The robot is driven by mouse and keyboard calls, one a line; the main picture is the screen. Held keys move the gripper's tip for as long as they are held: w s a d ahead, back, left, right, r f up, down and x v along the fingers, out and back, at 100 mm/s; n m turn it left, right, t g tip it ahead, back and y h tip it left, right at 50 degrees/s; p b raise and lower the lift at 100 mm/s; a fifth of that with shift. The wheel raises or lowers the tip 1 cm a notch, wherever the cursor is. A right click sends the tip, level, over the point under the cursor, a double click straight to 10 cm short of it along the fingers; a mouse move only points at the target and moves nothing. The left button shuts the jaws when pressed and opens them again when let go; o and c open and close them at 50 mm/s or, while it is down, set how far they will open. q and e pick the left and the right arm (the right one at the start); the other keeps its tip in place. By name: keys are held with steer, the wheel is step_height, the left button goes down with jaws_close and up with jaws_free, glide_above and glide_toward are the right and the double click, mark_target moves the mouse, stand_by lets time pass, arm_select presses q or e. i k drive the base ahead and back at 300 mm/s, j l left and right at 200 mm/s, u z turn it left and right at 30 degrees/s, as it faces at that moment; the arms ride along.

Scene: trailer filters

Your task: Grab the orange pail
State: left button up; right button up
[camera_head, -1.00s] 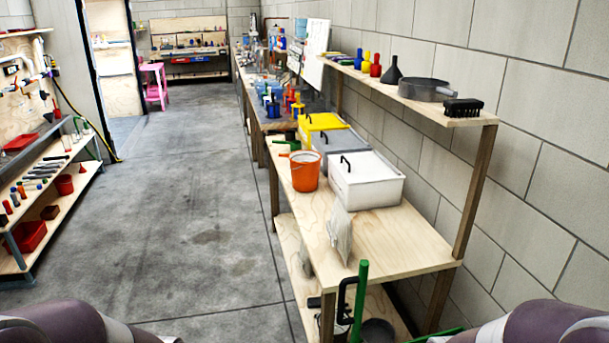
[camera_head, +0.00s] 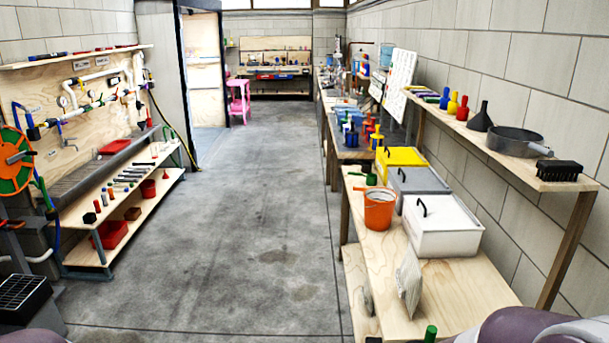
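The orange pail (camera_head: 379,212) stands upright on the light wooden workbench (camera_head: 452,286) on the right side of the view. It is beside the white lidded box (camera_head: 440,229), near the bench's left edge. Its handle lies around the rim, and its inside looks pale. Neither of my grippers is in view. Only rounded parts of my arms show at the bottom corners, well short of the pail.
A pale bag (camera_head: 409,280) stands on the bench in front of the pail. Grey (camera_head: 418,181) and yellow (camera_head: 401,158) boxes sit behind it. A shelf (camera_head: 500,157) overhangs the bench's right side. The concrete floor (camera_head: 240,240) left of the bench is clear.

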mark_target(379, 203)
steer(key=i, duration=3.3)
steer(key=i+z, duration=0.3)
steer(key=z, duration=0.15)
steer(key=i+j+z, duration=0.2)
steer(key=z, duration=0.3)
steer(key=i+j+z, duration=0.3)
steer(key=z, duration=0.15)
steer(key=i+j+z, duration=0.3)
steer(key=z, duration=0.2)
steer(key=i+j+z, duration=0.15)
steer(key=j+z, duration=0.3)
steer(key=z, duration=2.45)
